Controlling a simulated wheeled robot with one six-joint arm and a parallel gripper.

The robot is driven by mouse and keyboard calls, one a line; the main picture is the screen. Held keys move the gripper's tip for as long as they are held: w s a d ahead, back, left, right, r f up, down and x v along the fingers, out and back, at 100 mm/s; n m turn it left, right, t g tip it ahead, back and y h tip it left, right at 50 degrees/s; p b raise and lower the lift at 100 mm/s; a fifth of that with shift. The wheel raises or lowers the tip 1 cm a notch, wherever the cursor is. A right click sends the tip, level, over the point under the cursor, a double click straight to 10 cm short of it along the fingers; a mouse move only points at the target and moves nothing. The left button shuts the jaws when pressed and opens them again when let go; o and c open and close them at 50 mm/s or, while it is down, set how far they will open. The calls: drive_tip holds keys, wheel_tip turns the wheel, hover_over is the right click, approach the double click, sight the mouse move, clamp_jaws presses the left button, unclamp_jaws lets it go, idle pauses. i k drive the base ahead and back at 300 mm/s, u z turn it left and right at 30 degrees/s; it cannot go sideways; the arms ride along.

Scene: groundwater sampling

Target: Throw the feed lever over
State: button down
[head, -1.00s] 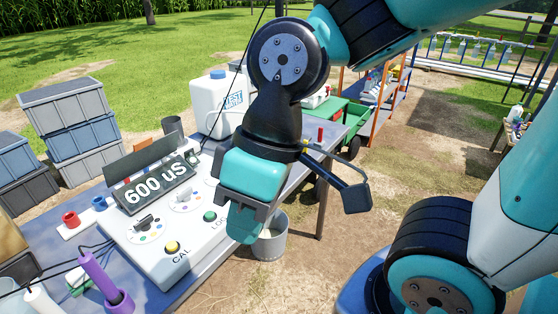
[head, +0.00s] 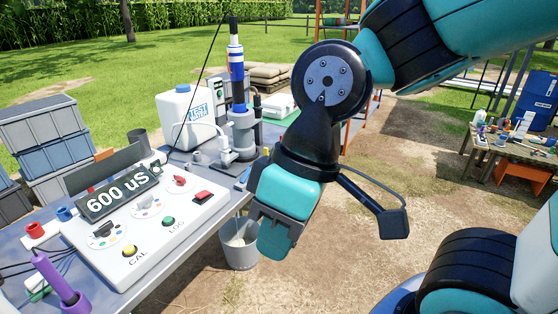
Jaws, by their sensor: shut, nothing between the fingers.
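My gripper (head: 273,240) is shut and empty. It points down in front of the table's right edge and, in the picture, overlaps the upper right of a grey bucket. No part is clearly recognisable as the feed lever. A grey pump-like stand (head: 241,138) with a blue and white upright column (head: 236,62) stands at the table's far end, left of my gripper. A white control panel (head: 150,225) carries a red knob (head: 179,181), a red switch (head: 203,196), a green button (head: 168,221) and a yellow button (head: 130,251). Its display (head: 118,193) reads 600 uS.
A white jug (head: 187,112) stands behind the panel. The grey bucket (head: 239,252) is on the ground beside the table. Stacked grey crates (head: 45,125) are at left, a purple tool (head: 60,280) lower left. A wooden table (head: 520,155) stands far right. Bare ground lies between.

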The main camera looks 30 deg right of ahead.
sight(245, 177)
drive_tip(key=z, duration=0.65)
drive_tip(key=i, duration=0.6)
drive_tip(key=z, duration=0.5)
drive_tip(key=i, duration=1.3)
drive_tip(key=u, duration=1.2)
drive_tip(key=i, duration=0.35)
drive_tip(key=u, duration=0.35)
